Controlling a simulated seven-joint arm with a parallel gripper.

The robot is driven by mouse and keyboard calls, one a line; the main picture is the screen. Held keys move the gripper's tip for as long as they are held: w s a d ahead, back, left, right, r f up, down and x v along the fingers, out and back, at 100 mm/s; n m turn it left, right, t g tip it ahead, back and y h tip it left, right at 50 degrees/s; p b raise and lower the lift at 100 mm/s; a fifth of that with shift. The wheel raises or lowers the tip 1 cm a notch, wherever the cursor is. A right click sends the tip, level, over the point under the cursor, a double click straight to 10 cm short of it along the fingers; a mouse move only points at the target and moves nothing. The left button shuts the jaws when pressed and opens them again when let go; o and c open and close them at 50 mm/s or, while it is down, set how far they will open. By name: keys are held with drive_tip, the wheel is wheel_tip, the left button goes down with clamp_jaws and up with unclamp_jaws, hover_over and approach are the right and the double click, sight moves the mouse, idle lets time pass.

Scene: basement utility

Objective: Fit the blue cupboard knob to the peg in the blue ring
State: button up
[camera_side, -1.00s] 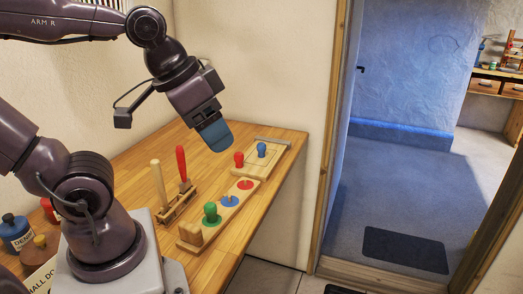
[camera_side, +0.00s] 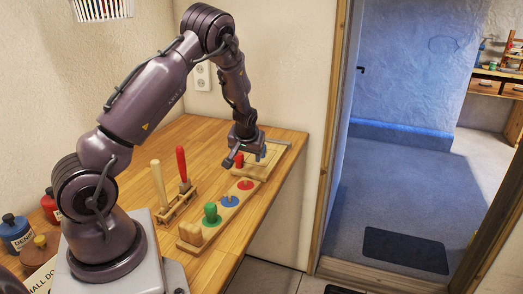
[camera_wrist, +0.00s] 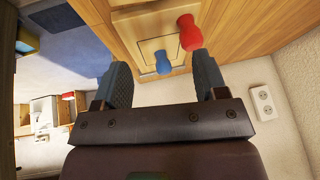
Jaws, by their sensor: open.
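The blue cupboard knob (camera_wrist: 163,63) stands on a small square wooden board (camera_side: 268,166) at the far end of the bench, beside a red knob (camera_side: 239,160). My gripper (camera_wrist: 160,70) is open and empty. In the wrist view the blue knob appears between its fingertips, a little beyond them; the red knob (camera_wrist: 189,34) is close to the right fingertip. In the side view my gripper (camera_side: 245,153) is over the board and partly hides the blue knob. The blue ring (camera_side: 229,201) lies on a long wooden strip with a peg in its middle.
The strip also holds a green knob (camera_side: 210,212) and a red ring (camera_side: 245,185) with a peg. A rack (camera_side: 177,204) with two upright handles, one red and one bare wood, stands to the left. A wall socket (camera_wrist: 263,103) is beyond the bench.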

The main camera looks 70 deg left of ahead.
drive_tip(key=w+a+f+t, duration=0.1)
drive_tip(key=w+a, duration=0.1)
drive_tip(key=a, duration=0.1)
drive_tip(key=w+a+f+t+y, duration=0.1)
drive_tip(key=w+a, duration=0.2)
drive_tip(key=w+a+f+n+y, duration=0.1)
drive_tip(key=w+a, duration=0.2)
drive_tip(key=shift+a+f+t, duration=0.15)
drive_tip(key=shift+f+t, duration=0.05)
drive_tip(key=shift+t, duration=0.2)
drive_tip(key=shift+x, duration=2.7)
drive_tip(key=shift+w+a+r, duration=0.1)
drive_tip(key=shift+a+r, duration=0.05)
drive_tip(key=c, duration=1)
